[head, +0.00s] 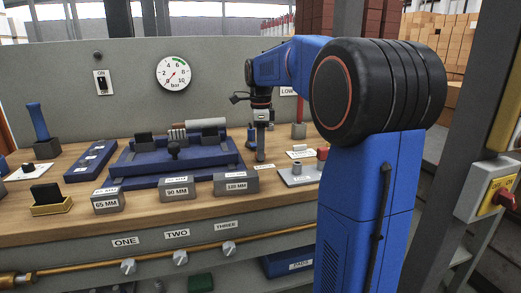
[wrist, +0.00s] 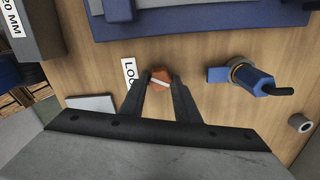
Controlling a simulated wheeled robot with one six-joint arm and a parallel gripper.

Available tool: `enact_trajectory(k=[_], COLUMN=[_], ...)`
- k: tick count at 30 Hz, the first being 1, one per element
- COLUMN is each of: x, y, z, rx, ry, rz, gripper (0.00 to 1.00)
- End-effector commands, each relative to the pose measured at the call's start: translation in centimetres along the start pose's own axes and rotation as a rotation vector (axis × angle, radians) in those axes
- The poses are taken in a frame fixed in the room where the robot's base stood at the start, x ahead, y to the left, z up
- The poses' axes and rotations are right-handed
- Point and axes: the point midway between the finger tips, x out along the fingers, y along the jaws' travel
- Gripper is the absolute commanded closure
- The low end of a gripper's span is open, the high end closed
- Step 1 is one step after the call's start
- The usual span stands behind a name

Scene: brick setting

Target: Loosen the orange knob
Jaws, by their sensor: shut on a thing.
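The orange knob (wrist: 159,74), with a pale stripe across its top, is between my two fingertips in the wrist view. My gripper (wrist: 160,88) is shut on it from above. A white label (wrist: 129,72), partly hidden by a finger, lies beside the knob on the wooden bench. In the head view my gripper (head: 261,157) points straight down at the bench, right of the blue fixture, and the knob cannot be made out there.
A blue clamp-like part with a black lead (wrist: 250,78) sits right of the knob in the wrist view. The blue fixture (head: 135,168), grey blocks such as 120 MM (head: 236,184), and a grey plate (head: 298,176) stand near my gripper.

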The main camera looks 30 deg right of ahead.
Motion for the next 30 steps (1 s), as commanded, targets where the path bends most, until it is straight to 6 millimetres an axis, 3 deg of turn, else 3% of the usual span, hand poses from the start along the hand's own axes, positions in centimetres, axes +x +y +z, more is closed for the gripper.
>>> enact_trajectory(k=[11, 30], x=[-0.04, -0.07], y=[-0.03, -0.08], z=[0.01, 0.03], rx=[-0.213, -0.82], ry=[0.0, 0.0], rz=[-0.001, -0.002], gripper=[0.94, 0.94])
